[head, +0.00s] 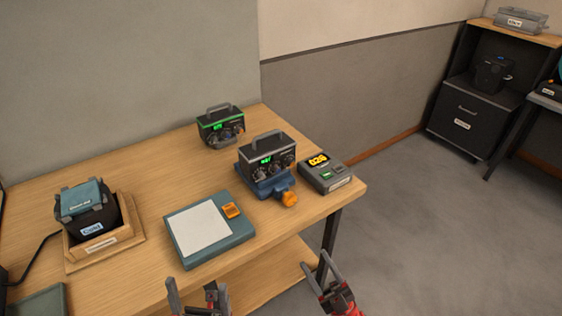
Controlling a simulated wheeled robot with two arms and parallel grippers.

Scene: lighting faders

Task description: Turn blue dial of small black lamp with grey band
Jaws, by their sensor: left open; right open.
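A small black object (492,75) with a bit of blue on top stands in the open shelf of the dark cabinet at the far right. It may be the black lamp, but it is too small to make out a grey band or a dial. My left gripper (192,287) is open and empty at the bottom edge, in front of the wooden table. My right gripper (317,268) is open and empty by the table's front right leg. Both are far from the cabinet.
The wooden table (130,165) holds two black boxes with green displays (266,155) (220,126), a grey box with a yellow display (326,174), a teal pad (250,225) and a teal-topped black device (85,210) in a wooden tray. Floor (430,220) between table and cabinet (465,118) is clear.

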